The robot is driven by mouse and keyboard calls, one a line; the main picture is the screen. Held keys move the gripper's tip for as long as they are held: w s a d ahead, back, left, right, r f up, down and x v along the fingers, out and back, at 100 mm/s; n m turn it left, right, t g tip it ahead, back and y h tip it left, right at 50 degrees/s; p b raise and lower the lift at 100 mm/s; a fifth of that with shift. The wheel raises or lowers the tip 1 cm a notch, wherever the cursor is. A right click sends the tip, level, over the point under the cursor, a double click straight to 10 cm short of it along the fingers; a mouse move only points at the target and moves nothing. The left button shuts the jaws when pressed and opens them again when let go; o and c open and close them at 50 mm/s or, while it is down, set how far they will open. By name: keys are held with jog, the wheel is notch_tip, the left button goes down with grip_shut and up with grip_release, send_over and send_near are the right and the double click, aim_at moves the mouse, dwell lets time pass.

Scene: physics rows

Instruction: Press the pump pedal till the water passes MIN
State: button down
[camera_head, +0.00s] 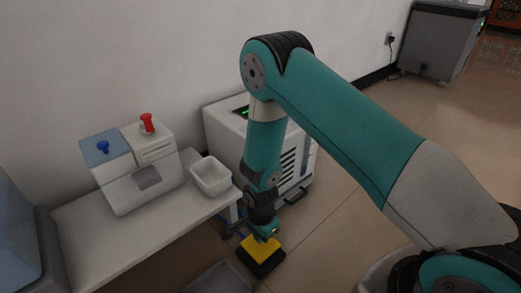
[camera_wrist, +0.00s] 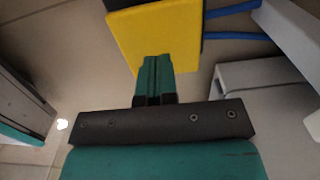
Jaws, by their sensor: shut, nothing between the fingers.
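The pump pedal (camera_head: 261,250) is a yellow plate on a black base on the floor, below the end of my arm. In the wrist view the yellow pedal (camera_wrist: 175,35) fills the top middle, with two blue hoses at its right. My gripper (camera_head: 262,236) points down at the pedal; in the wrist view its green fingers (camera_wrist: 154,62) are together, with nothing between them, and overlap the yellow plate. I cannot tell whether they touch it. A white cabinet with a green display (camera_head: 242,112) stands behind my arm, partly hidden by it. No water level or MIN mark is readable.
A white bench (camera_head: 85,240) at left holds a dispenser with a blue and a red knob (camera_head: 147,124) and a white tub (camera_head: 211,176). A grey box (camera_head: 222,280) lies at the bottom. A grey bin (camera_head: 437,40) stands far right. The floor at right is open.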

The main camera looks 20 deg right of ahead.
jog(key=shift+f, duration=0.25)
jog(key=shift+f+b, duration=1.3)
jog(key=shift+f, duration=0.7)
notch_tip(320, 180, up, 8)
jog(key=p, duration=0.8)
jog(key=shift+r, duration=0.2)
jog(key=shift+f, duration=0.15)
